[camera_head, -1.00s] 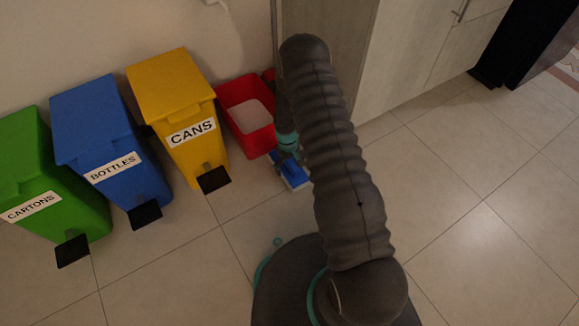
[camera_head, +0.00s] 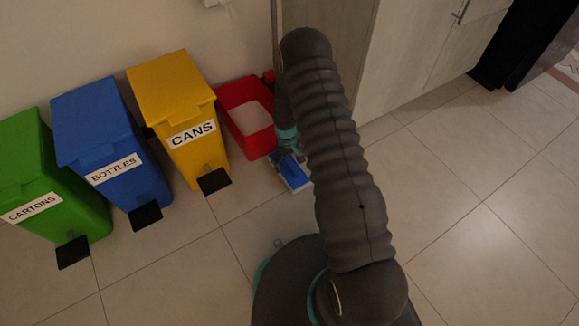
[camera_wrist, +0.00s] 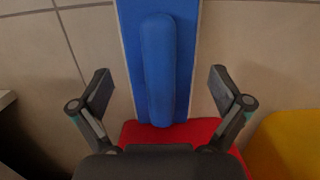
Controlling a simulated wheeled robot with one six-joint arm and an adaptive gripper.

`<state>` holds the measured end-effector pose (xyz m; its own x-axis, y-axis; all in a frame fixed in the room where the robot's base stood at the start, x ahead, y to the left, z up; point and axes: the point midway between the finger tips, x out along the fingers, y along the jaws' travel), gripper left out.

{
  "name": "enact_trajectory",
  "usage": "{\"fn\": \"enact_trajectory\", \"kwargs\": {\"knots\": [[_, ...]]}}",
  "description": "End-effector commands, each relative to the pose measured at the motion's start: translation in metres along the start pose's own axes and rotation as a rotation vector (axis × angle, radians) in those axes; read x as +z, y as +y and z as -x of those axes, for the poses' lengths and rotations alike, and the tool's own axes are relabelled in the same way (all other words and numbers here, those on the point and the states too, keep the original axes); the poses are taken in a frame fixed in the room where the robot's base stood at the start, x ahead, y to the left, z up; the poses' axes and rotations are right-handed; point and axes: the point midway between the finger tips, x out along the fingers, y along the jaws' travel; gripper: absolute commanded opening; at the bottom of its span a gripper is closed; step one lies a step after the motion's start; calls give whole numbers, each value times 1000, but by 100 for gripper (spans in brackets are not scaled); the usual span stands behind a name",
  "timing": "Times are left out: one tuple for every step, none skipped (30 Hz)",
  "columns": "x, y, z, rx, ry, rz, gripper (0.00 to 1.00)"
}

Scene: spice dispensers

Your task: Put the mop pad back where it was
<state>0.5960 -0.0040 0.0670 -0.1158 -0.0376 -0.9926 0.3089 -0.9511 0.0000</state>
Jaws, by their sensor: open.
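The mop pad is blue with a pale edge. In the head view the mop pad (camera_head: 293,171) lies on the floor in front of the red bucket, partly hidden by my arm. In the wrist view the mop pad (camera_wrist: 184,60) runs up the middle of the picture, with a raised rounded blue bar (camera_wrist: 158,70) along it. My gripper (camera_wrist: 160,85) is open, with one finger to each side of the pad and apart from it. In the head view my arm hides most of the gripper.
The red bucket (camera_head: 231,95) stands against the wall, and its red edge (camera_wrist: 128,135) shows in the wrist view. Yellow (camera_head: 170,85), blue (camera_head: 95,115) and green (camera_head: 25,150) bins stand to its left. A cabinet (camera_head: 400,60) is at the right. The floor at right is clear.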

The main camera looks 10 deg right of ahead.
Motion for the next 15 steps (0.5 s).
{"fn": "enact_trajectory", "kwargs": {"knots": [[0, 0, 14, 1, 2, 0, 100], [0, 0, 20, 1, 3, 0, 100], [0, 0, 29, 1, 3, 0, 100], [-1, 0, 35, 1, 3, 0, 100], [-1, 0, 41, 1, 3, 0, 100], [0, 0, 49, 1, 2, 0, 100], [-1, 0, 54, 1, 3, 0, 100], [-1, 0, 60, 1, 3, 0, 100], [0, 0, 66, 1, 1, 0, 100], [0, 0, 70, 1, 1, 0, 100], [0, 0, 74, 1, 2, 0, 100], [0, 0, 79, 1, 1, 0, 100], [0, 0, 82, 0, 0, 0, 100], [0, 0, 85, 0, -1, 0, 100], [0, 0, 88, 0, -1, 0, 100]]}}
